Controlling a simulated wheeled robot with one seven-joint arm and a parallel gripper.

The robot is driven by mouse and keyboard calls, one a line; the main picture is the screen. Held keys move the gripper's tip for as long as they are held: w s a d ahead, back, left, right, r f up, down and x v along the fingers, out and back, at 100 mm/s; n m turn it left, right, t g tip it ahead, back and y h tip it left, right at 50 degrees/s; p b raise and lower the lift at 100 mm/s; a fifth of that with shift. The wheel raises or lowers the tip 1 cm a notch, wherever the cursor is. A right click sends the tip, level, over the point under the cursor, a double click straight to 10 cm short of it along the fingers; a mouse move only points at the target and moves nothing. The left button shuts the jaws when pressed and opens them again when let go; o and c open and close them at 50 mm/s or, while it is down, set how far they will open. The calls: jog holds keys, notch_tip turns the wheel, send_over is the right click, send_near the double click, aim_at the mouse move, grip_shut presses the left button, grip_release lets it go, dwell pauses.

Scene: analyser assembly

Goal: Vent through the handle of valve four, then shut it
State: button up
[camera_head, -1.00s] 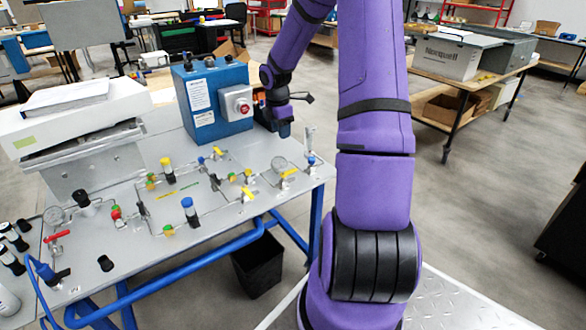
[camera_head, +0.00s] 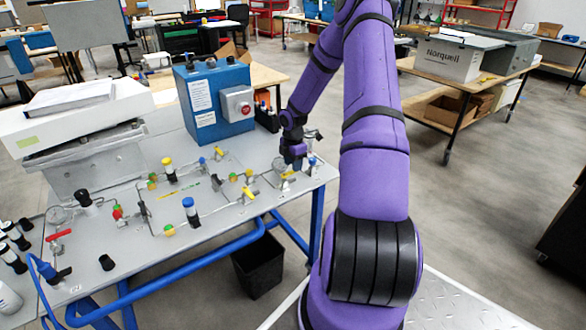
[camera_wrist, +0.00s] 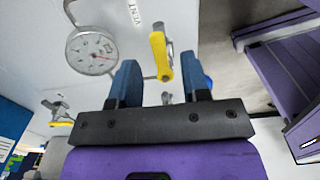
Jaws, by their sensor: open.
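A valve with a yellow handle (camera_wrist: 161,57) shows in the wrist view, next to printed lettering that looks like VENT (camera_wrist: 133,12). My gripper (camera_wrist: 162,74) is open, with its two blue fingers on either side of the handle's near end. Nothing is held, and I cannot tell whether the fingers touch the handle. In the head view my gripper (camera_head: 293,160) is over the right end of the grey panel, just above a yellow handle (camera_head: 288,174). No valve number is readable.
A round gauge (camera_wrist: 92,50) stands left of the handle in the wrist view, with another yellow handle (camera_wrist: 60,122) below it. A blue box with a red button (camera_head: 212,100) stands behind the panel. Several other valves and thin pipes (camera_head: 205,212) cover the panel (camera_head: 130,255).

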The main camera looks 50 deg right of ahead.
jog(key=shift+f, duration=1.15)
grip_shut()
